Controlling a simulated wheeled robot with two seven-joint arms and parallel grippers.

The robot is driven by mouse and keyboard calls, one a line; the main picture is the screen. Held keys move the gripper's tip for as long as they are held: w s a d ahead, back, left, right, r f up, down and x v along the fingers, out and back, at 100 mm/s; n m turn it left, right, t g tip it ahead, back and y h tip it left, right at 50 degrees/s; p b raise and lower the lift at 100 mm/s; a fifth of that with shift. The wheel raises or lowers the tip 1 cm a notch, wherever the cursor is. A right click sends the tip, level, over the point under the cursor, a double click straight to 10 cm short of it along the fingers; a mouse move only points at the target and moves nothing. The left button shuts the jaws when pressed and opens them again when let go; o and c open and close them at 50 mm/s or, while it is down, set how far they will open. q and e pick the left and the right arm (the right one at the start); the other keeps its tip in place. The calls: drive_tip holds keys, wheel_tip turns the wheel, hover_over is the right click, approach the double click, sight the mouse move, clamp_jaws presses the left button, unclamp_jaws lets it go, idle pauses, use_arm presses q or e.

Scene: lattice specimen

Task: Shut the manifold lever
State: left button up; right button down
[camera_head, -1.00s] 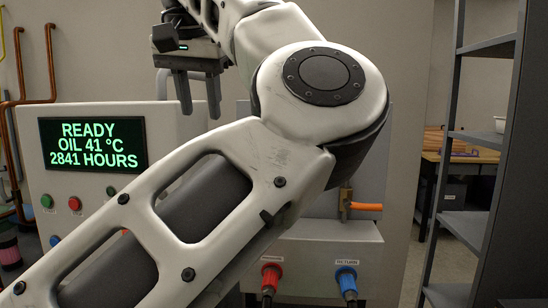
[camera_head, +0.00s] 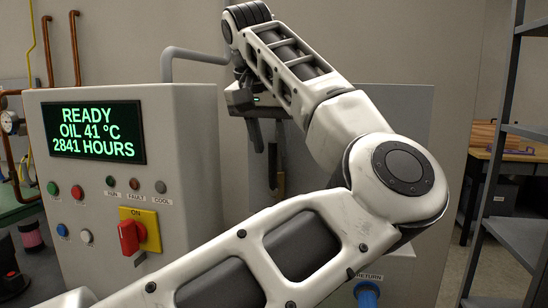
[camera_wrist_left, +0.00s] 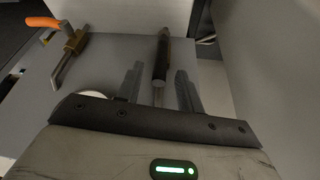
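My left gripper (camera_head: 267,150) is open and points down in front of the grey back panel; it also shows in the wrist view (camera_wrist_left: 158,88). In the wrist view a dark, rod-like handle (camera_wrist_left: 161,58) lies between and beyond its fingertips, with a gap on each side. I cannot tell what this handle is fixed to. An orange-handled lever (camera_wrist_left: 45,22) on a brass valve (camera_wrist_left: 76,41) stands to the left of the fingers, clear of them. In the head view my left arm hides the orange lever. My right gripper is not in view.
The control cabinet (camera_head: 190,110) with its lit display (camera_head: 95,132) and red knob (camera_head: 131,236) stands left of the gripper. A blue return coupling (camera_head: 367,293) is low behind my arm. A grey shelf (camera_head: 515,130) stands at the right.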

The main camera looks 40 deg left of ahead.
sight(274, 172)
use_arm(q)
drive_tip(key=shift+x, duration=1.75)
clamp_jaws()
